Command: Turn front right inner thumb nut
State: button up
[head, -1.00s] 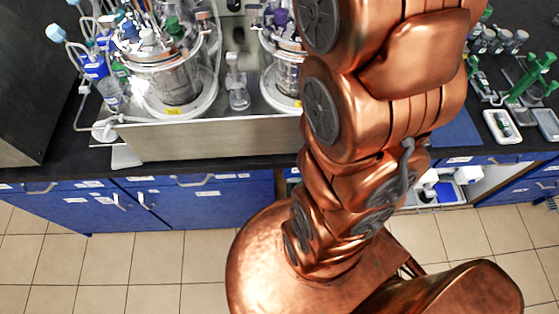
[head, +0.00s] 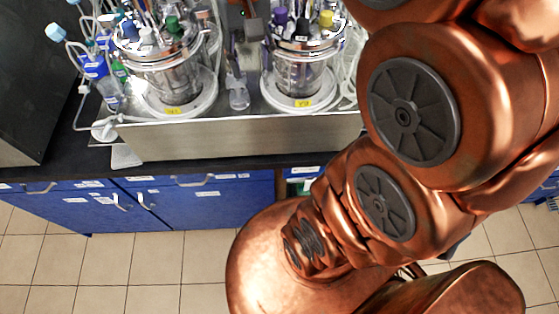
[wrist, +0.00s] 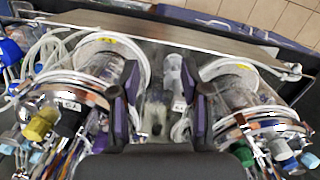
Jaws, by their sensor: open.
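Two glass bioreactor vessels with metal clamped lids stand side by side: the left vessel (head: 170,80) and the right vessel (head: 298,76) in the head view. The wrist view is turned round, so the yellow-capped right vessel (wrist: 98,66) shows at left and the green-capped left vessel (wrist: 238,92) at right. My gripper (wrist: 160,75) is open and empty, its dark purple-padded fingers spread over the gap between the vessels. The lid rims carry small metal fittings, but I cannot single out the front right inner thumb nut.
The vessels stand on a steel platform (head: 240,138) on the black bench. Tubes, cables and coloured caps crowd the lids. A small clear bottle (head: 238,92) stands between the vessels. Blue cabinets (head: 220,205) are below, with tiled floor in front.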

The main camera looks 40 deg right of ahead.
jog(key=s+a+f+n+b, duration=0.2)
jog(key=s+a+f+n, duration=0.1)
jog(key=s+f, duration=1)
jog(key=shift+s+a+f+n+g+b, duration=0.25)
jog(key=shift+a+f+n+g+b, duration=0.1)
jog(key=shift+a+f+n+g, duration=0.1)
jog(key=shift+s+f, duration=0.25)
jog(key=shift+s, duration=0.15)
dwell(0.9)
